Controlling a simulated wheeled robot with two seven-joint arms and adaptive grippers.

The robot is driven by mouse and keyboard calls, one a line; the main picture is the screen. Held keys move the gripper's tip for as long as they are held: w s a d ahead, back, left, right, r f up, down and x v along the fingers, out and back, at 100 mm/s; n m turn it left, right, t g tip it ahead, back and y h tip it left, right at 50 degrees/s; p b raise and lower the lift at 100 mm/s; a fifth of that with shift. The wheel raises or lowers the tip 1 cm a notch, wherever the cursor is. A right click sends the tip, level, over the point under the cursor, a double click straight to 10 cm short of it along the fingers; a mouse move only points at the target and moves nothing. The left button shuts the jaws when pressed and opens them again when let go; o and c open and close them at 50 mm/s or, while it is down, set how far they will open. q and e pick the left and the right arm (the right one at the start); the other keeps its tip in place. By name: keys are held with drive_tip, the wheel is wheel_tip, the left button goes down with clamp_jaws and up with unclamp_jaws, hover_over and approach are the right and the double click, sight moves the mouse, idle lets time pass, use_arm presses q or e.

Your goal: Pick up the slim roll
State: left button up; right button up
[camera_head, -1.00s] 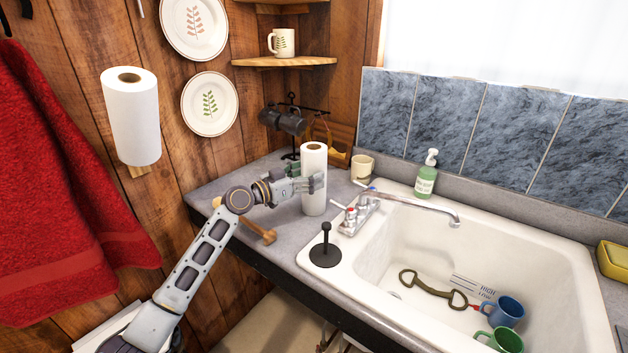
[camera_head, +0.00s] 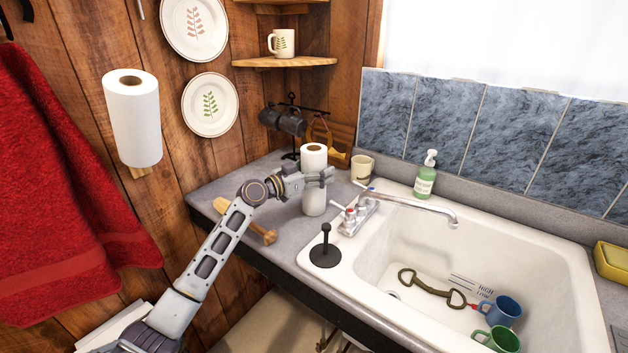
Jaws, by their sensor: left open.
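The slim roll (camera_head: 314,203) is a narrow white paper roll standing upright on the grey counter, left of the sink. Its top and lower part show; its middle is hidden behind my left gripper. My left gripper (camera_head: 323,176) is open and reaches across the front of the roll from the left, at about its mid-height. I cannot tell whether the fingers touch the roll or whether one lies behind it. My right gripper is not in view.
A thicker paper roll (camera_head: 133,118) is mounted on the wooden wall. A wooden mallet (camera_head: 262,234) lies on the counter beneath my arm. A black plunger-like stopper (camera_head: 325,252), a faucet (camera_head: 365,212) and a beige mug (camera_head: 362,166) stand close by. The white sink (camera_head: 420,255) is to the right.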

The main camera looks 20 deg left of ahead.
use_arm(q)
drive_tip(key=shift+x, duration=0.8)
drive_tip(key=shift+c, duration=0.4)
drive_tip(key=c, duration=0.7)
